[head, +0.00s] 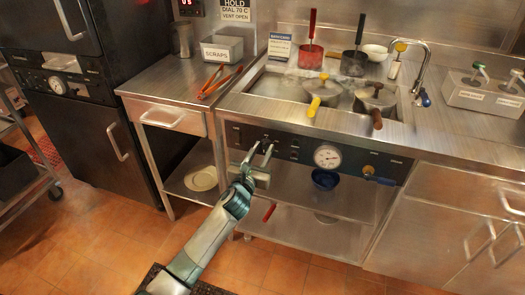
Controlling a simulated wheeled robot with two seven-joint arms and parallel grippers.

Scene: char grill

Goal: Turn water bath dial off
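The water bath (262,88) is a steel basin set into the counter, with pots in it. Its dark control panel (300,150) runs along the counter's front. My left gripper (259,148) is at the panel's left part, left of the gauge. Its two fingers are apart and point up at the panel. A small dark dial seems to be at the fingertips, but it is partly hidden; I cannot tell its setting or whether the fingers touch it. My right gripper is not in view.
Red tongs (220,82) and a scraps bin (222,48) are on the counter at left. A shelf below the panel holds a blue bowl (325,179). A faucet (421,66) rises at the basin's right. A dark oven (85,135) stands at left.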

